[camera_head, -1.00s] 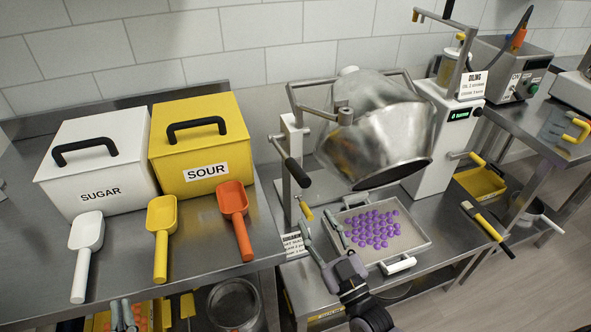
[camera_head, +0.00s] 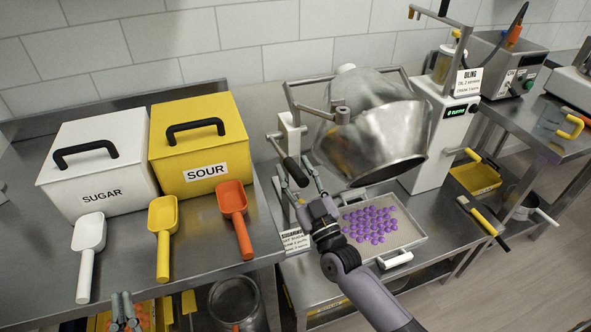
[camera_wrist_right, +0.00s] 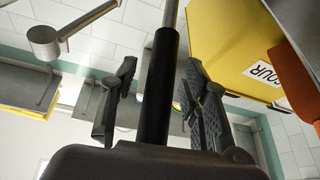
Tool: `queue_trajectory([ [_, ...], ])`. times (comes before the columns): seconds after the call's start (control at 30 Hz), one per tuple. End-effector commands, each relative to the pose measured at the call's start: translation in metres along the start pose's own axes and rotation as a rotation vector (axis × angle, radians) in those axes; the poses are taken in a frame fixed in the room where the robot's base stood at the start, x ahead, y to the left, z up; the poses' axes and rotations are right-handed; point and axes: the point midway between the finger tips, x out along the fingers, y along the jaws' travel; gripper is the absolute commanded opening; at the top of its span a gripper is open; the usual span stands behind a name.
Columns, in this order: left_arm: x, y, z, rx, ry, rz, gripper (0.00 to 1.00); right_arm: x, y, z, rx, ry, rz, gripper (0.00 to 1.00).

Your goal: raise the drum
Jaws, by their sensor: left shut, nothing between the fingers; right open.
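The steel drum (camera_head: 375,135) hangs tilted in its frame, its mouth facing down to the right above a tray of purple gummies (camera_head: 425,240). A lever with a black handle (camera_head: 291,168) is on the left side of the drum's stand. My right gripper (camera_head: 298,176) is open at this handle. In the right wrist view the black handle (camera_wrist_right: 157,90) runs between the two open fingers, with gaps visible on both sides. My left gripper (camera_head: 122,308) is shut and empty at the lower left, below the table edge.
A white sugar box (camera_head: 90,170) and a yellow sour box (camera_head: 200,150) stand on the left table, with white, yellow and orange scoops in front. A white oiling machine (camera_head: 430,140) stands right of the drum.

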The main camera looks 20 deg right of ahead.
Motion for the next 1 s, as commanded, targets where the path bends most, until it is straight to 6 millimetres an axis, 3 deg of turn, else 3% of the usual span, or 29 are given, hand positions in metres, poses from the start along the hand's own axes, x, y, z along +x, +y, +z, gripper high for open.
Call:
queue_trajectory([
  [0.27, 0.0000, 0.0000, 0.0000, 0.000, 0.000, 0.000, 0.00, 0.0009, -0.0002, 0.0002, 0.000, 0.000, 0.000, 0.41],
  [0.87, 0.0000, 0.0000, 0.0000, 0.000, 0.000, 0.000, 0.00, 0.0007, 0.0000, 0.0001, -0.001, 0.000, 0.000, 0.01],
  [1.0, 0.0000, 0.0000, 0.0000, 0.000, 0.000, 0.000, 0.00, 0.0007, 0.0000, 0.0002, -0.001, 0.000, 0.000, 0.00],
])
